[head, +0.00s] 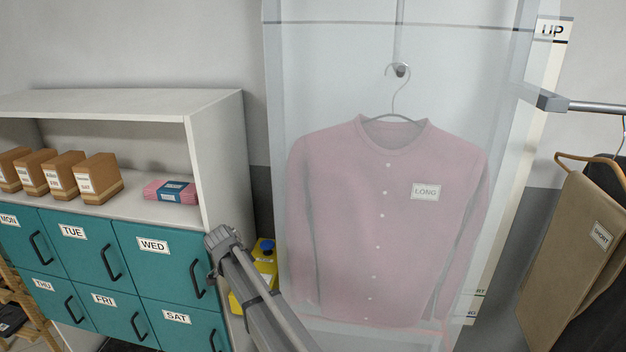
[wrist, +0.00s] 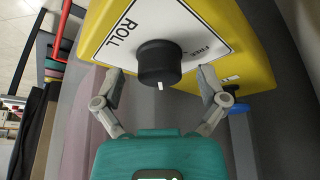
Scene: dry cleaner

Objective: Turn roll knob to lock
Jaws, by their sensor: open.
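The roll knob (wrist: 158,65) is a black round knob with a white pointer mark, in the middle of the wrist view. It sits on a white plate (wrist: 130,25) lettered ROLL and FREE, on a yellow housing (wrist: 230,30). The pointer mark faces down toward my gripper in that view. The LOCK lettering is not visible. My gripper (wrist: 160,82) is open, with one finger on each side of the knob; I cannot tell whether either finger touches it. In the head view the yellow housing (head: 266,262) shows partly behind my arm, and the knob is hidden.
A translucent garment bag with a pink shirt (head: 385,230) hangs close to the right of my arm. A white shelf unit (head: 215,140) with teal drawers (head: 160,265) stands on the left. A blue button (wrist: 238,108) sits beside the housing. A rail (head: 595,107) with hung clothes is at right.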

